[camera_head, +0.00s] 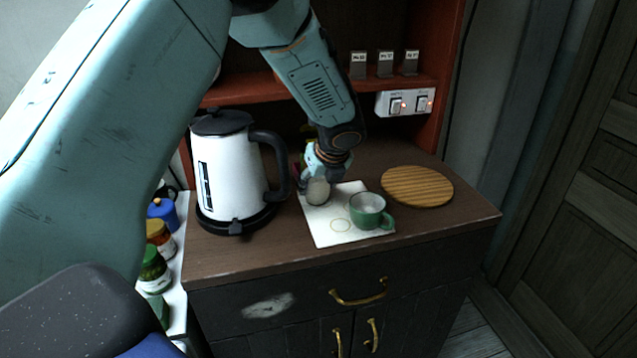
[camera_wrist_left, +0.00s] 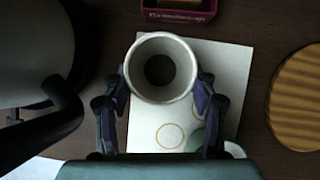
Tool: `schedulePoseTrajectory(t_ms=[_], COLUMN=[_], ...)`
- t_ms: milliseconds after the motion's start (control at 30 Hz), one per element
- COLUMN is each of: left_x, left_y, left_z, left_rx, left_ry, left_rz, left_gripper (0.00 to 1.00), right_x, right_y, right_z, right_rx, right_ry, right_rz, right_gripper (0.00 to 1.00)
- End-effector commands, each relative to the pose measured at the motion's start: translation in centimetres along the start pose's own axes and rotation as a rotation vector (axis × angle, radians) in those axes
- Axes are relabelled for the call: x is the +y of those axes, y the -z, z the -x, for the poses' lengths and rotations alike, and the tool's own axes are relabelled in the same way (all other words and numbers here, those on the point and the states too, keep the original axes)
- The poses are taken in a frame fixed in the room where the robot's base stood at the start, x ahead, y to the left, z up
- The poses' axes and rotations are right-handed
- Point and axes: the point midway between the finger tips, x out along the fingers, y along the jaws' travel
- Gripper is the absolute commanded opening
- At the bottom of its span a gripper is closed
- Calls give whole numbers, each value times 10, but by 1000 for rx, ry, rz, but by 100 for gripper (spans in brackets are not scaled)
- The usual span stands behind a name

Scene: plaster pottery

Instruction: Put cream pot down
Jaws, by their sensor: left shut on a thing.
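The cream pot (camera_head: 318,190) is a small pale vessel at the back left of a white mat (camera_head: 326,233) on the counter. In the left wrist view the cream pot (camera_wrist_left: 161,42) shows its round rim and dark inside from above. My left gripper (camera_head: 322,167) comes down on it from above, and its fingers (camera_wrist_left: 161,90) are closed on either side of the pot. The pot is over the mat; I cannot tell whether its base touches. A green cup (camera_head: 367,211) stands on the mat to its right. My right gripper is not in view.
A white kettle (camera_head: 228,172) on a black base stands left of the mat. A round wooden board (camera_head: 417,186) lies to the right. A pink box (camera_wrist_left: 180,10) is behind the pot. Switches (camera_head: 404,103) are on the back wall. The front counter strip is clear.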

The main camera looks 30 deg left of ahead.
Motion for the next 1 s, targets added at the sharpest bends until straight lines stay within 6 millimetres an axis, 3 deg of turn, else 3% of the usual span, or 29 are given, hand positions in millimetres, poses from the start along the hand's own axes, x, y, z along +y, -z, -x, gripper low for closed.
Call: schedulePoseTrajectory(t_ms=[33, 67, 300, 700, 867, 1000], left_x=[0, 0, 0, 0, -1, -1], left_y=[1, 1, 1, -2, -2, -3], left_z=[-2, -2, -1, 4, 28, 58], left_rx=[0, 0, 0, -1, -2, -3], left_ry=[0, 0, 0, 1, 3, 3], left_rz=[0, 0, 0, 0, -1, -1], left_gripper=[19, 60, 80, 81, 81, 81], right_x=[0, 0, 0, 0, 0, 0], right_y=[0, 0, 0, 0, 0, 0], right_z=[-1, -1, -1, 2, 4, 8], right_rx=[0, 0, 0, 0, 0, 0], right_ry=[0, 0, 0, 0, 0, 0], right_rz=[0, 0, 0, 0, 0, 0], right_gripper=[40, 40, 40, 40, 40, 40])
